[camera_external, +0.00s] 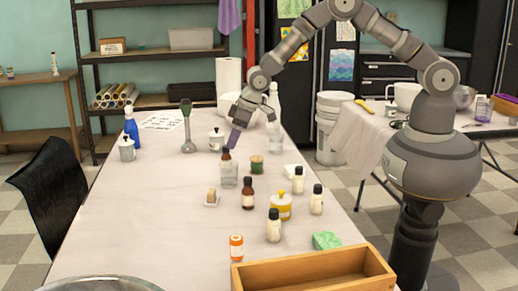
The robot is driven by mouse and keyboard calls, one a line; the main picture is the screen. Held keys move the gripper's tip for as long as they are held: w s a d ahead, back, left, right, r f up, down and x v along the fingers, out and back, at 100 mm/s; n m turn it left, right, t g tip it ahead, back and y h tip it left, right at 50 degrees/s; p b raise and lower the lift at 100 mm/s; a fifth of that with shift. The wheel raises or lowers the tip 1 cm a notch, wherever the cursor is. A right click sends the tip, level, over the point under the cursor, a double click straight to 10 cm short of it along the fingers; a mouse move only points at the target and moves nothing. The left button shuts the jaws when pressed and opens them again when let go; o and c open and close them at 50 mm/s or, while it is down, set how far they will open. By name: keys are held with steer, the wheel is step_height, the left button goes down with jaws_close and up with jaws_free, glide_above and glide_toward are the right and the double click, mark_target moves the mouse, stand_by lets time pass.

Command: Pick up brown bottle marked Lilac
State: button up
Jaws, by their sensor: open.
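Two brown bottles with dark caps stand on the white-covered table. The nearer brown bottle (248,194) is upright with a label too small to read. The farther brown bottle (226,156) is partly hidden behind a clear glass (228,176). I cannot tell which one is marked Lilac.
A green-topped jar (257,165), a yellow jar (281,207) and small dark-capped bottles (273,228) crowd the right side. An orange bottle (236,248) and wooden box (315,270) are in front. The table's left half is mostly clear.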

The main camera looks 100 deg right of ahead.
mark_target(226, 153)
steer(key=b+x, duration=0.1)
steer(key=x, duration=0.2)
steer(key=b+x, duration=0.1)
steer(key=x, duration=0.2)
steer(key=shift+w+d+b, duration=0.2)
steer(key=shift+w+b, duration=0.1)
steer(key=shift+b, duration=0.1)
steer(key=shift+c, duration=0.2)
steer(key=c, duration=1.1)
steer(key=shift+r, duration=0.1)
steer(key=shift+r, duration=0.1)
